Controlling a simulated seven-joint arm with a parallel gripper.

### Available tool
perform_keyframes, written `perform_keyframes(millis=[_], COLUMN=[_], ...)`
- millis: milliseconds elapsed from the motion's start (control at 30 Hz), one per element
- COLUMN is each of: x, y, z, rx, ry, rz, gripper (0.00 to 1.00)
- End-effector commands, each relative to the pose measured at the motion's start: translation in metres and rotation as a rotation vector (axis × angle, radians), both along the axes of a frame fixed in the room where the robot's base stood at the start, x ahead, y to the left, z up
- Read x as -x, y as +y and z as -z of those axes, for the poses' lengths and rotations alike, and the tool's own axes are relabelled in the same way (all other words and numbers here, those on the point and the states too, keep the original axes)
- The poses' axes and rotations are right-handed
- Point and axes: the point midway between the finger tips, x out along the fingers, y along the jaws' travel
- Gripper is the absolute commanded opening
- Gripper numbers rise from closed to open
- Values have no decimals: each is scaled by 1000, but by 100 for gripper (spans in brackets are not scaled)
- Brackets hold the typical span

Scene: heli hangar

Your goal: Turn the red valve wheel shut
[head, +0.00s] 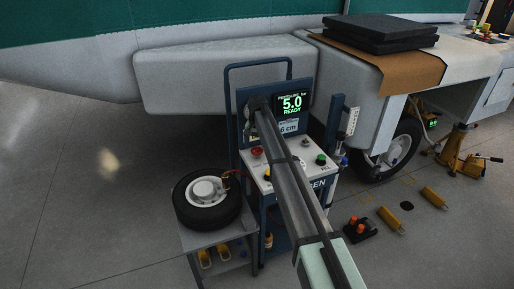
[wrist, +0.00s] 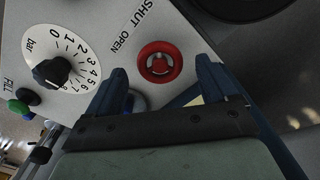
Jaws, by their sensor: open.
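The red valve wheel (wrist: 159,62) sits on the pale panel top of a cart, below printed words "SHUT" and "OPEN". In the wrist view it lies between and just beyond the two blue fingertips of my gripper (wrist: 163,75). The fingers are apart and nothing shows held between them. In the head view the wheel (head: 257,152) is a small red spot on the panel, left of my arm. My fingertips are hidden by the arm in that view. I cannot tell how far above the panel they are.
A black knob (wrist: 51,71) with a bar scale and a green button (wrist: 19,107) are on the same panel. A tyre (head: 207,196) lies on a low stand at left. Yellow chocks (head: 391,220) lie on the floor at right.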

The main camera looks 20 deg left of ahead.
Motion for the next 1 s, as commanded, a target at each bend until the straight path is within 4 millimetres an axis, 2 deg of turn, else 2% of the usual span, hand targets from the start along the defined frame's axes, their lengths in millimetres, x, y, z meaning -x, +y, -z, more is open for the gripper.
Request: perform_keyframes(millis=[300, 533, 733, 1000], x=[-1, 0, 0, 0], y=[0, 0, 0, 0], z=[-63, -101, -118, -122], rx=[-1, -1, 0, 0], ry=[-2, -1, 0, 0], rz=[0, 0, 1, 1], gripper=[86, 86, 86, 86])
